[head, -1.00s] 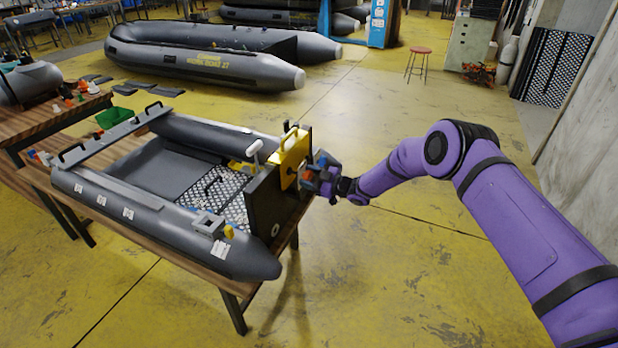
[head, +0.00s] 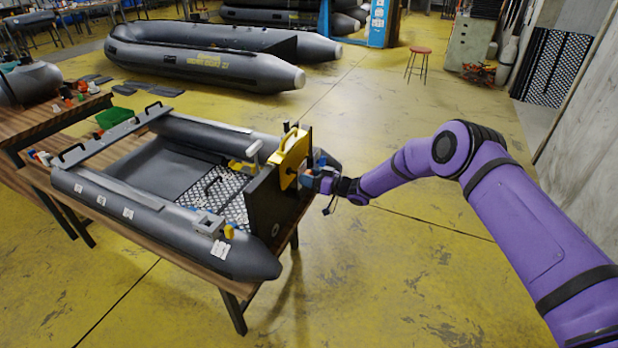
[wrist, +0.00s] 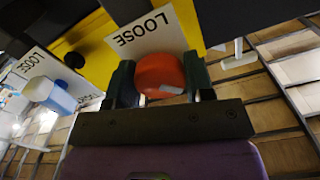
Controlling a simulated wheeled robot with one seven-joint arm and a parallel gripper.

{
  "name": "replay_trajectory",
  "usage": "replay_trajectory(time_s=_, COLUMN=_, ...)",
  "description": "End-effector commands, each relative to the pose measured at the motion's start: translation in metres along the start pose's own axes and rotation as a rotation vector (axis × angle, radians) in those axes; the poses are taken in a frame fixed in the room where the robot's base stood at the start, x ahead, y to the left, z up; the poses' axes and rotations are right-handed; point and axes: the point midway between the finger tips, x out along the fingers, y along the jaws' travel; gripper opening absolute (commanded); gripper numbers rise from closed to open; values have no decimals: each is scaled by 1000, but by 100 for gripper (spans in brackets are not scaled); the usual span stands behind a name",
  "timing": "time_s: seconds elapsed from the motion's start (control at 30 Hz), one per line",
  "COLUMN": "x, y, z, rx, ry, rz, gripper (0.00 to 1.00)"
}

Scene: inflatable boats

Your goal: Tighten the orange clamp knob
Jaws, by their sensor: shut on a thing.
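The orange clamp knob (wrist: 160,75) sits between the two fingers of my gripper (wrist: 160,85) in the wrist view. The gripper is shut on it. A white label reading "LOOSE" (wrist: 145,35) is on the yellow clamp bracket (wrist: 95,62) right behind the knob. In the head view my gripper (head: 310,182) is at the outer side of the yellow bracket (head: 289,160) on the boat's black transom (head: 268,212). The knob is mostly hidden there by the gripper.
A second "LOOSE" label (wrist: 33,72) and a blue-and-white part (wrist: 48,93) show at the left of the wrist view. The grey boat (head: 190,235) rests on a wooden table (head: 225,283). The yellow floor (head: 420,270) around my arm is clear.

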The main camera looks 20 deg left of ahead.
Motion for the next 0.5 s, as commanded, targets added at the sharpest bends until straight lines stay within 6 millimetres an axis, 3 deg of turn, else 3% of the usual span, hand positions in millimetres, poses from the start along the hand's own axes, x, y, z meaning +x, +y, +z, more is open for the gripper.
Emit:
replay_trajectory(time_s=0.23, x=-1, y=0, z=2, rx=54, ry=-3, rz=1, gripper=10)
replay_trajectory(time_s=0.5, x=-1, y=0, z=2, rx=367, ry=-1, rz=2, gripper=10)
